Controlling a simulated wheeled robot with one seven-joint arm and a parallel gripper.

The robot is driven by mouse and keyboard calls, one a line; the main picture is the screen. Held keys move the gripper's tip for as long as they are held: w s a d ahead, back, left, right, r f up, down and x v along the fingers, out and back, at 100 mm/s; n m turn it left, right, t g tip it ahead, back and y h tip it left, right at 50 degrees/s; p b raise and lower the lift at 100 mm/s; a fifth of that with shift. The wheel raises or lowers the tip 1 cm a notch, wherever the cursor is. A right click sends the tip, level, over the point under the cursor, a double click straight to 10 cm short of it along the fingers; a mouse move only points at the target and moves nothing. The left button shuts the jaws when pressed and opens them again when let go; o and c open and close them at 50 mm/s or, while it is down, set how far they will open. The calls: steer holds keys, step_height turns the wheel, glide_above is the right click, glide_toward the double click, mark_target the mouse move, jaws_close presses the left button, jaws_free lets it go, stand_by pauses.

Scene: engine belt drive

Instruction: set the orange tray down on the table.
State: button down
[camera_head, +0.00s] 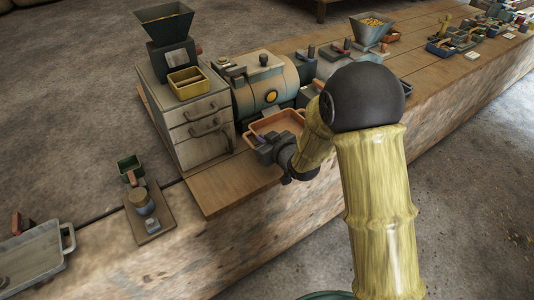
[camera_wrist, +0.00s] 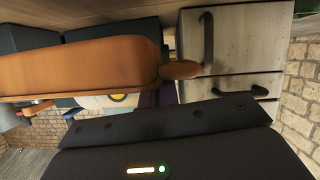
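The orange tray (camera_head: 283,122) is a shallow open tray in front of the engine's rounded housing. My gripper (camera_head: 265,148) is at its near left corner, and the tray appears held in it. In the wrist view, which looks upside down, the tray (camera_wrist: 75,68) fills the upper left, and a rounded orange end (camera_wrist: 180,69) sticks out to the right. Strips of background show between the tray and the table, so it seems raised a little. The fingers' hold is mostly hidden behind my dark gripper body. The wooden table (camera_head: 232,184) has bare boards just below and left of the tray.
A grey drawer cabinet (camera_head: 199,132) stands close to the left, with a yellow bin (camera_head: 188,82) on top. The engine housing (camera_head: 262,84) is right behind the tray. A small board with a pot (camera_head: 143,202) lies farther left. The front boards are clear.

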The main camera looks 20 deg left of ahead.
step_height(320, 180, down, 2)
steer(key=shift+w+d+f, duration=0.15)
steer(key=shift+s, duration=0.2)
steer(key=shift+a+f, duration=0.2)
steer(key=shift+f, duration=1.65)
steer(key=shift+d, duration=0.1)
steer(key=shift+b, duration=0.3)
